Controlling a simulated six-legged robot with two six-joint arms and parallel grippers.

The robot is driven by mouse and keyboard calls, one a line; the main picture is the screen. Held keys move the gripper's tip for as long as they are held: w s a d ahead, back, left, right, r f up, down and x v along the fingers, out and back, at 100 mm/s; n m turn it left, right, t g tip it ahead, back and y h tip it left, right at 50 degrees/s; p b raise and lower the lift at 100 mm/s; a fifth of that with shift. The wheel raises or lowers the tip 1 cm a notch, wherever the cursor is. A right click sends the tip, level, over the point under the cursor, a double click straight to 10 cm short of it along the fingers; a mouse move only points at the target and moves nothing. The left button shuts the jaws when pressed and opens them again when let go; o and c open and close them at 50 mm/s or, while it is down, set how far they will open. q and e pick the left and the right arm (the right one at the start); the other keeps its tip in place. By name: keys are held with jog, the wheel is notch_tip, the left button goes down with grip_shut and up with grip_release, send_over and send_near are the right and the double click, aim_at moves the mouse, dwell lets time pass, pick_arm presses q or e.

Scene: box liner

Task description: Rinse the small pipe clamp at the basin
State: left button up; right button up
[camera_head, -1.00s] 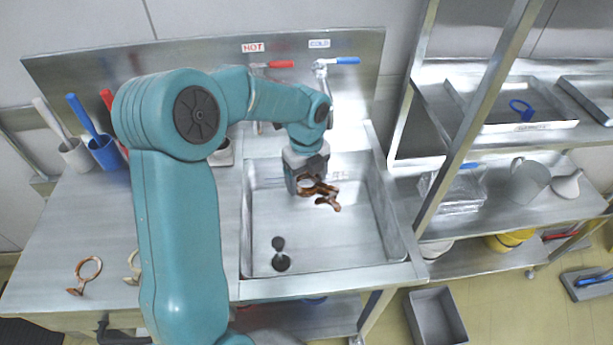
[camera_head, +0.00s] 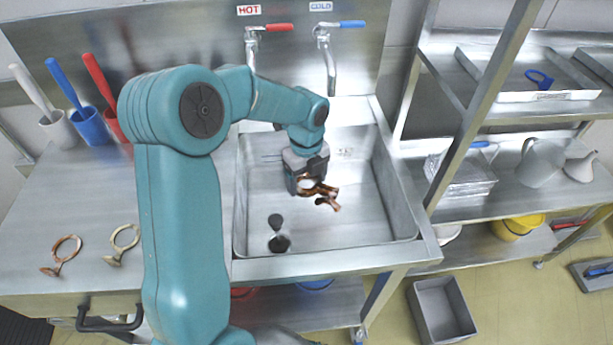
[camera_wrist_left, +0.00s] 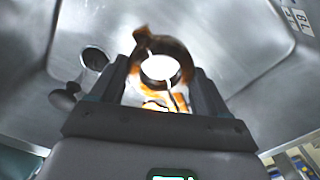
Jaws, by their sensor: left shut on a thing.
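My left gripper (camera_head: 305,180) reaches down into the steel basin (camera_head: 345,232) and is shut on a brown-stained pipe clamp (camera_head: 327,195). In the left wrist view, the clamp's ring (camera_wrist_left: 172,46) shows between the two fingers (camera_wrist_left: 160,84), above the basin floor. The hot tap (camera_head: 252,45), with a red lever, and the cold tap (camera_head: 328,55), with a blue lever, stand behind the basin. No water stream is visible. Two other clamps lie on the left counter: a copper-coloured one (camera_head: 57,266) and a paler one (camera_head: 114,256). My right gripper is not in view.
A dark drain (camera_head: 279,244) is in the basin's near left. Cups with white, blue (camera_head: 90,126) and red-handled tools stand at the counter's back left. A steel rack (camera_head: 470,140) with trays and jugs stands close on the right. A grey bin (camera_head: 442,310) is on the floor.

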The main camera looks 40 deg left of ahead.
pick_arm(q)
notch_tip(320, 180, down, 9)
jog(key=b, duration=0.7)
jog(key=shift+f, duration=0.1)
dwell(1.9)
notch_tip(320, 180, up, 19)
jog(key=p, duration=1.5)
jog(key=shift+f+p, duration=0.2)
jog(key=shift+p, duration=0.2)
dwell(1.5)
notch_tip(320, 180, up, 4)
jog(key=p, duration=0.4)
send_over(306, 182)
jog(key=shift+w+b, duration=0.1)
jog(key=shift+b, duration=0.2)
